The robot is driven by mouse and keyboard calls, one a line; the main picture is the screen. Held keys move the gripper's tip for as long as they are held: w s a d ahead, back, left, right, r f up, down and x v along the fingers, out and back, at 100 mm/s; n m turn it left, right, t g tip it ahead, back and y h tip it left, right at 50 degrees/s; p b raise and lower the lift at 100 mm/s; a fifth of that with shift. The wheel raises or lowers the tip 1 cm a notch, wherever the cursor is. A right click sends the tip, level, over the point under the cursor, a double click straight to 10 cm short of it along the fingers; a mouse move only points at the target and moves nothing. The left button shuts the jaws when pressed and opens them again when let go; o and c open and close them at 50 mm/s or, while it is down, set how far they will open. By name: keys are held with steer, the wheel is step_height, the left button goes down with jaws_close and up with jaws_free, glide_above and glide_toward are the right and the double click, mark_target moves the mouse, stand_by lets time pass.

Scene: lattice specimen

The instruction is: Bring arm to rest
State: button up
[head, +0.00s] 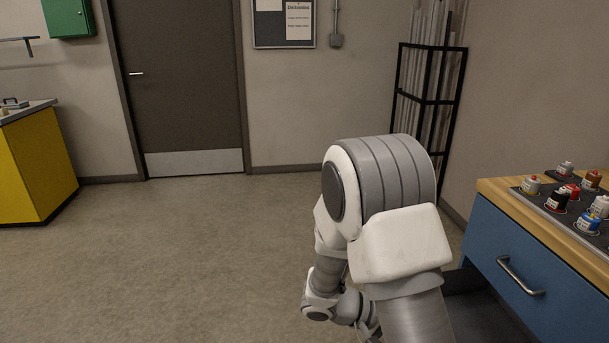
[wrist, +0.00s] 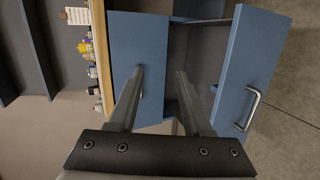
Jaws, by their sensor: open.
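My gripper (wrist: 160,85) shows in the wrist view with its two fingers apart and nothing between them. It points toward the front of a blue drawer cabinet (wrist: 150,42). A lower drawer (wrist: 246,68) of the cabinet stands open on the right of the wrist view, with its metal handle facing outward. In the head view my arm is folded at the right of centre, beside the cabinet (head: 508,262). The gripper itself is hidden there or cut off at the bottom edge.
Several small paint bottles (head: 556,201) stand in a dark tray on the wooden cabinet top (head: 497,188). A black rack of long bars (head: 430,100) stands in the back corner. A yellow cabinet (head: 35,165) is at the left. The floor (head: 190,250) between is clear.

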steer(key=s+a+r+t+y, duration=0.3)
steer(key=s+a+r+y, duration=0.3)
steer(key=r, duration=0.4)
steer(key=s+a+r+t+y, duration=0.3)
steer(key=s+r+y, duration=0.5)
steer(key=r, duration=0.1)
step_height(320, 180, up, 18)
steer(key=p, duration=1.7)
steer(key=shift+s+a, duration=0.2)
steer(key=shift+a, duration=0.1)
steer(key=shift+d+f, duration=0.1)
steer(key=shift+f, duration=0.05)
